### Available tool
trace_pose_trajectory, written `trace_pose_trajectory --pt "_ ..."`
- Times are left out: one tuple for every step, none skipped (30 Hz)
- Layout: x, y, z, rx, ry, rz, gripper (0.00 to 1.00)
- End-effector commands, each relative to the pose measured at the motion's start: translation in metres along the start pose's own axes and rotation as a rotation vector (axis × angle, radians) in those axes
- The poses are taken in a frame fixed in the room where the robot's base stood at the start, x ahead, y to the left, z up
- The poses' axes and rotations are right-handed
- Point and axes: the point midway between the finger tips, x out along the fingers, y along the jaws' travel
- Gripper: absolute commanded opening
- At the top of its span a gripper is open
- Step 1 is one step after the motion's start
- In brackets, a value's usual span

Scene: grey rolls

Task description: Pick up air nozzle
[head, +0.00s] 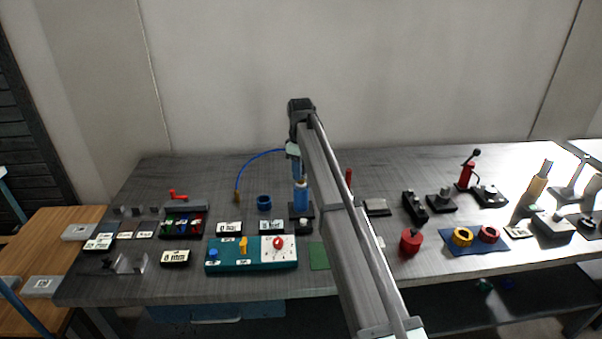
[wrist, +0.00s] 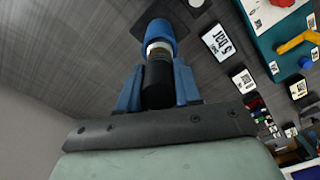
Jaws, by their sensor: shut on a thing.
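My gripper (head: 295,152) points down near the middle of the bench. In the wrist view its two blue fingers (wrist: 158,75) are shut on the black upper part of the air nozzle (wrist: 159,52). A pale metal ring and a blue body show beyond the black part. In the head view the blue body (head: 301,196) is upright below my gripper, over a dark square base (head: 301,212). I cannot tell whether it touches the base. The nozzle's upper part is hidden by my gripper and arm in the head view.
A blue hose (head: 257,158) with a brass end curves left of my gripper. A blue ring (head: 264,202) is beside it. A teal panel (head: 251,262) with knobs lies in front. Red and yellow parts lie on a blue mat (head: 476,246) at right. Behind the nozzle the bench is mostly clear.

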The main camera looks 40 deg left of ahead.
Motion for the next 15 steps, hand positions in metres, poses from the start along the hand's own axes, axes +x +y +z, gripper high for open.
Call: trace_pose_trajectory --pt "0.0 0.0 0.0 0.0 0.0 0.0 0.0" --pt "0.0 0.0 0.0 0.0 0.0 0.0 0.0" --pt "0.0 0.0 0.0 0.0 0.0 0.0 0.0" --pt "0.0 0.0 0.0 0.0 0.0 0.0 0.0" --pt "0.0 0.0 0.0 0.0 0.0 0.0 0.0" --pt "-0.001 0.0 0.0 0.0 0.0 0.0 0.0" --pt "-0.001 0.0 0.0 0.0 0.0 0.0 0.0" --pt "-0.002 0.0 0.0 0.0 0.0 0.0 0.0" --pt "-0.004 0.0 0.0 0.0 0.0 0.0 0.0" --pt "-0.006 0.0 0.0 0.0 0.0 0.0 0.0" --pt "-0.008 0.0 0.0 0.0 0.0 0.0 0.0" --pt "-0.011 0.001 -0.001 0.0 0.0 0.001 0.0" --pt "-0.014 0.001 -0.001 0.0 0.001 0.001 0.0" --pt "-0.017 0.001 -0.001 0.0 0.001 0.001 0.0" --pt "-0.022 0.001 -0.001 0.0 0.001 0.001 0.0"
